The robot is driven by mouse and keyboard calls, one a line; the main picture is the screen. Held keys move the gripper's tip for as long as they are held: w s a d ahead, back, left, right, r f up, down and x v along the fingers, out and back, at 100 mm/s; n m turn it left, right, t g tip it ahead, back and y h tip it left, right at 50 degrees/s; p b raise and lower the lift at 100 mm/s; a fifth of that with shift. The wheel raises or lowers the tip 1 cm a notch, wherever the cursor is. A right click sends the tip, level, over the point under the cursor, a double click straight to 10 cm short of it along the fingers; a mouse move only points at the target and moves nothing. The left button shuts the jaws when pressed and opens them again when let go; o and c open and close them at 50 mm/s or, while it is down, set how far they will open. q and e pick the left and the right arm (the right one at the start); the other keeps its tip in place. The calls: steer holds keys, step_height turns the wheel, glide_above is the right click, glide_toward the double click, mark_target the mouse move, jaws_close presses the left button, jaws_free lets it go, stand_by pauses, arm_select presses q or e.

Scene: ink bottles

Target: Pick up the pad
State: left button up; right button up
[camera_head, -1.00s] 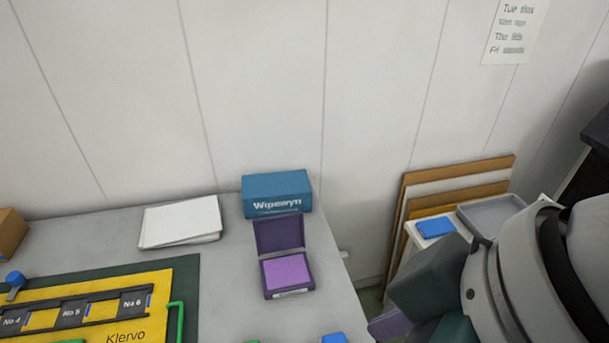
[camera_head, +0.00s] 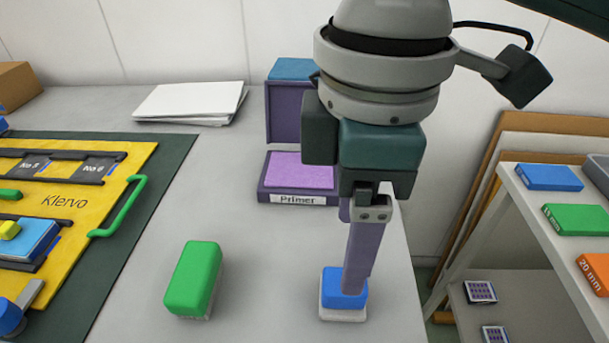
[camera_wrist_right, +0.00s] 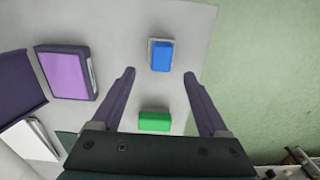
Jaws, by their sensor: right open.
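A blue block-shaped pad with a pale base (camera_head: 330,301) sits on the grey table near its right edge. My right gripper (camera_head: 355,288) points down over it, and a purple finger covers part of it. In the right wrist view my right gripper (camera_wrist_right: 160,73) is open and empty. The blue pad (camera_wrist_right: 161,56) shows between the line of its fingertips, apart from both. A green pad (camera_head: 193,278) lies further left on the table. An open purple ink pad labelled "Primer" (camera_head: 298,171) stands behind, its lid raised. My left gripper is out of view.
A yellow board (camera_head: 75,180) with green handles lies on a dark mat at the left. White sheets (camera_head: 190,103) lie at the back. A white shelf (camera_head: 528,225) with coloured blocks stands beyond the table's right edge. The table is clear between the green and blue pads.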

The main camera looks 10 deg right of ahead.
mark_target(334, 305)
step_height(334, 305, down, 2)
steer(key=shift+s+a+f, duration=0.1)
steer(key=shift+f, duration=0.15)
step_height(334, 305, down, 6)
steer(key=shift+s+r+b, duration=0.1)
steer(key=shift+r+b, duration=0.1)
steer(key=shift+b, duration=0.55)
jaws_close()
